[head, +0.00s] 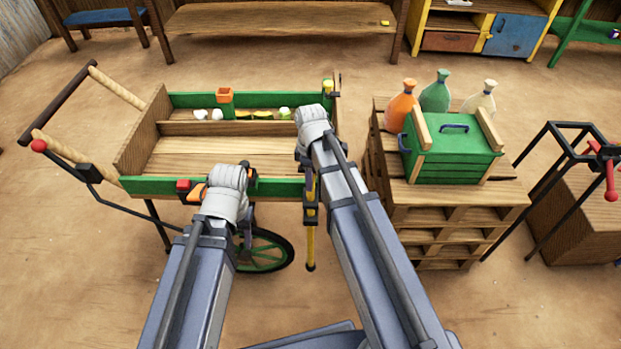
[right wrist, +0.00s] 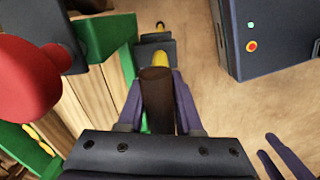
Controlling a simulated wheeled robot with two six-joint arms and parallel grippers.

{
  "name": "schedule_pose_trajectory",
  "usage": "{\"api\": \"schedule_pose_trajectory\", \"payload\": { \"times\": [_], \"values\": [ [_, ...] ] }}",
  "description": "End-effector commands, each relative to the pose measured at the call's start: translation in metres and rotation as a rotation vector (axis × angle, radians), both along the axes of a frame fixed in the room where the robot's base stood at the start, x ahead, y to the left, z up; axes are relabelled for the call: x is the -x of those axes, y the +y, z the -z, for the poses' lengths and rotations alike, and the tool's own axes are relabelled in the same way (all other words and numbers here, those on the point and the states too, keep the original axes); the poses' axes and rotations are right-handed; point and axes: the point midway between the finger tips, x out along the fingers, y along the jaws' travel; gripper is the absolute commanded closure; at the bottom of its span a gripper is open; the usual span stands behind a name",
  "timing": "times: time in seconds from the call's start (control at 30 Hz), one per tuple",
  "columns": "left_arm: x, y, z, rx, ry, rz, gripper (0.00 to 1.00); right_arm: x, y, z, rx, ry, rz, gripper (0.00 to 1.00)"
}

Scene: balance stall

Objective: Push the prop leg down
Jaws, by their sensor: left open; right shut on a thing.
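The prop leg is a yellow pole (head: 310,240) hanging upright in dark brackets at the handcart's near right corner. I cannot tell whether its foot touches the ground. My right gripper (right wrist: 157,102) is shut on a brown grip (right wrist: 157,88), in line above the yellow leg and a dark bracket (right wrist: 156,48) in the right wrist view. In the head view my right wrist (head: 311,118) hides the grip and fingertips. My left gripper (head: 226,188) is open at the cart's near side, its fingers mostly hidden; two prongs show in the right wrist view (right wrist: 282,152).
The wooden cart has green side boards (head: 150,187) and a green wheel (head: 265,252) below. Bare floor lies left.

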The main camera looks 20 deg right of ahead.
Motion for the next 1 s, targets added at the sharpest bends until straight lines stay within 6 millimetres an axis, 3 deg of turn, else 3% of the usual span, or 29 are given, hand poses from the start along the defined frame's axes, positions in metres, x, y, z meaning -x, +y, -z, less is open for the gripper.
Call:
{"api": "schedule_pose_trajectory", "payload": {
  "times": [0.6,1.0],
  "values": [
    [0.0,0.0,0.095,-0.001,0.0,0.0,0.5,0.0,0.0,0.095,0.0,0.001,0.004,1.0],
    [0.0,0.0,0.102,-0.001,0.0,0.0,0.5,0.001,0.0,0.102,-0.001,0.002,0.004,1.0]
  ]
}}
